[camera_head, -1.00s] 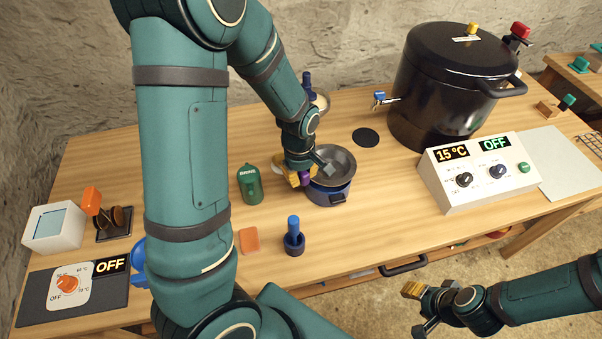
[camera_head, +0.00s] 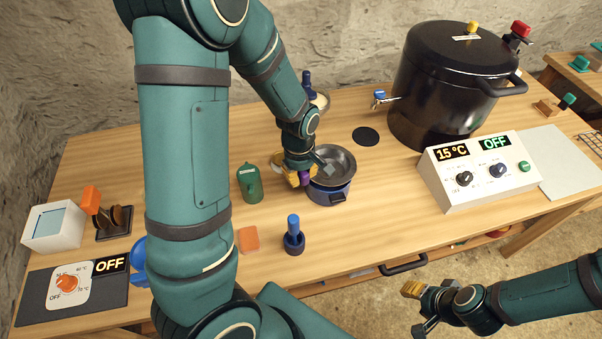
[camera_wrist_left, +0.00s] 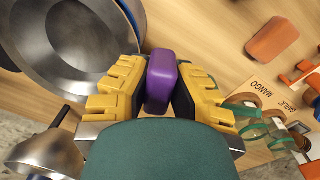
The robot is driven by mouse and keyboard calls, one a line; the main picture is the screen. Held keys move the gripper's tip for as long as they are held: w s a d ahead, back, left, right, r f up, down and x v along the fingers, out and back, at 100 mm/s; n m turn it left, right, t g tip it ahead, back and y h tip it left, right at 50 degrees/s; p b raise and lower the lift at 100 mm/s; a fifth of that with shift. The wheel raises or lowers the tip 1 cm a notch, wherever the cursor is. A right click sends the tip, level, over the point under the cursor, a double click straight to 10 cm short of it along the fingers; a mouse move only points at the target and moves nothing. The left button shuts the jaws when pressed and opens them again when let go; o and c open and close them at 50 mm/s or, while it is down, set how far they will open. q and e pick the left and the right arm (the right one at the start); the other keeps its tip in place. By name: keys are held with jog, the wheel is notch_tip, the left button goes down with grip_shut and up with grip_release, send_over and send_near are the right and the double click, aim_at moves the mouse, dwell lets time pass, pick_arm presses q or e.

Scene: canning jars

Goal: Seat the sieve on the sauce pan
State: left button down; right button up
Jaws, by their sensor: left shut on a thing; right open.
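The grey metal sieve (camera_head: 336,162) sits over the blue sauce pan (camera_head: 328,197), with part of the pan's blue wall and a side handle showing below it. In the left wrist view the sieve's bowl (camera_wrist_left: 62,45) fills the upper left. My left gripper (camera_head: 300,178) is shut on the sieve's purple handle (camera_wrist_left: 161,80), at the pan's left side. Whether the sieve's rim rests on the pan or hovers slightly above it I cannot tell. My right gripper (camera_head: 420,308) is open and empty, out beyond the table's front edge.
A green bottle (camera_head: 250,184) stands left of the pan, and a blue-handled tool (camera_head: 293,236) in front. A black pressure canner (camera_head: 445,90) and a control box (camera_head: 480,172) stand to the right. A black disc (camera_head: 366,137) lies behind the pan.

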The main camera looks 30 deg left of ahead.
pick_arm(q)
jog(key=shift+f+b, duration=1.25)
jog(key=shift+f, duration=0.45)
dwell(0.3)
jog(key=c, duration=0.9)
grip_release()
jog(key=shift+c, duration=0.2)
jog(key=shift+r, duration=0.1)
jog(key=r, duration=1.1)
jog(key=shift+s+a+r, duration=0.1)
jog(key=shift+s+r, duration=0.1)
jog(key=shift+r, duration=0.2)
